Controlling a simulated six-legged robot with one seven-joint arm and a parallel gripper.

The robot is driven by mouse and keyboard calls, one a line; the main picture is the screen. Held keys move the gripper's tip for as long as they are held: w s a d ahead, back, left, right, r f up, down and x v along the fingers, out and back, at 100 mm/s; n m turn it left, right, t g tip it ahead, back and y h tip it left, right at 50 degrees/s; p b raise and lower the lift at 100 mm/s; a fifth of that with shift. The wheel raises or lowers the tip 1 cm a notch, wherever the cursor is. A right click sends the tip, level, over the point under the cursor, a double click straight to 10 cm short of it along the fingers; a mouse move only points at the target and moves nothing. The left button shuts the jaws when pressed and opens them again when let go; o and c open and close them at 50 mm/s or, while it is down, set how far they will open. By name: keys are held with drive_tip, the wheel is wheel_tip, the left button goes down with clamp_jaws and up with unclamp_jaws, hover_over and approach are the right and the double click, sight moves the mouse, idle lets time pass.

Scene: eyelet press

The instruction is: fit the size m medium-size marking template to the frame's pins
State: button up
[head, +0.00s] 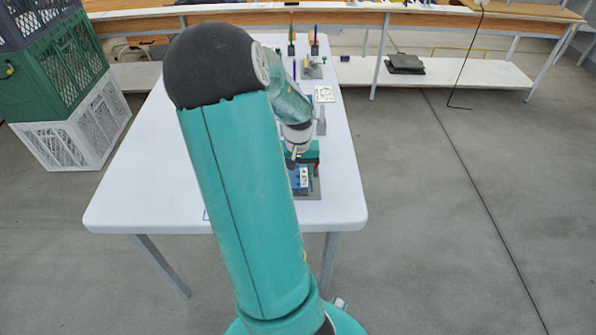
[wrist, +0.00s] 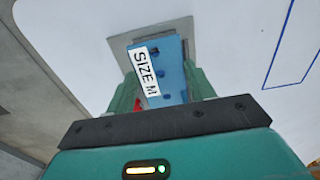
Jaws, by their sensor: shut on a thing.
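The blue template (wrist: 172,68) carries a white label reading SIZE M and has several dark holes. My gripper (wrist: 165,92) is shut on it, with one green finger on each side. In the head view the template (head: 300,182) shows below my gripper (head: 303,158), near the right front of the table. A grey plate (wrist: 128,43) lies behind the template in the wrist view; whether they touch I cannot tell. A bit of red shows by the left finger. I cannot make out the frame's pins; my arm hides part of the table.
The white table (head: 150,190) is clear at left. Beyond my gripper stand a pale plate on a grey stand (head: 324,94), a small fixture (head: 312,71) and upright holders (head: 291,49). A blue outline (wrist: 289,45) marks the tabletop. Stacked crates (head: 70,130) stand left.

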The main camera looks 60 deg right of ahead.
drive_tip(key=shift+f, duration=1.45)
idle(2.0)
drive_tip(key=o, duration=1.1)
drive_tip(key=shift+c, duration=0.2)
drive_tip(key=shift+r, duration=0.15)
drive_tip(key=shift+r, duration=2.4)
